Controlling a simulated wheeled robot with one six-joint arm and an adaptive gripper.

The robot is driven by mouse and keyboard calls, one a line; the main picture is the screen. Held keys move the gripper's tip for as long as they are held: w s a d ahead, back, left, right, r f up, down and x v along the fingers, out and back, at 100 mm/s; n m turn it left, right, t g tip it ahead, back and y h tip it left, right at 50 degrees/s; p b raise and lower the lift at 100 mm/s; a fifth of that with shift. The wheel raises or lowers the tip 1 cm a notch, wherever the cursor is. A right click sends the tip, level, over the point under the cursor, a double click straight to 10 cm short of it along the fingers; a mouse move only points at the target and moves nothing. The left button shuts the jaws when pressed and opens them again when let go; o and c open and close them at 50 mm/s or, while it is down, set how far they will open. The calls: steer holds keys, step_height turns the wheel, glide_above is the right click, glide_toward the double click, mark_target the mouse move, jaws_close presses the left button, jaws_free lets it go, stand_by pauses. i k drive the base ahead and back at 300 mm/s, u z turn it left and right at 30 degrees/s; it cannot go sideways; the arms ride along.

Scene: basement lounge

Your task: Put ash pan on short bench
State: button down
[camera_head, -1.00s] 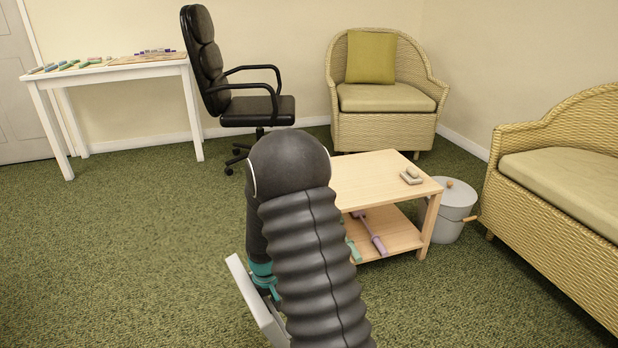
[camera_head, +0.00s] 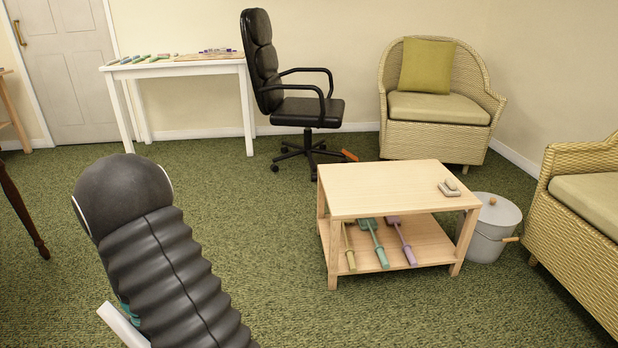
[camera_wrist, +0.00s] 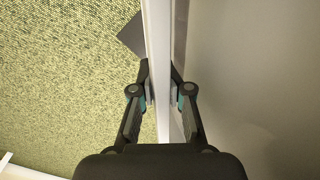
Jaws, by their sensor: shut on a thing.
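In the wrist view, my gripper (camera_wrist: 163,84) is shut on the thin, pale upright wall of a grey pan, which I take to be the ash pan (camera_wrist: 245,80). Its broad grey surface fills the right side of that view. In the head view, only a pale strip of the ash pan (camera_head: 122,325) shows at the lower left beside my arm. My arm hides the gripper and the rest of the pan there. I cannot tell which piece of furniture, if any in view, is the short bench.
A low wooden table (camera_head: 390,192) with a shelf of tools stands right of centre, beside a grey lidded bucket (camera_head: 492,225). A black office chair (camera_head: 300,105), white table (camera_head: 180,69) and wicker armchair (camera_head: 437,125) stand behind. Dark and wooden legs show at left. The middle carpet is open.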

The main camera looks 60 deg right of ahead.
mark_target(377, 188)
steer(key=i, duration=1.05)
steer(key=z, duration=3.45)
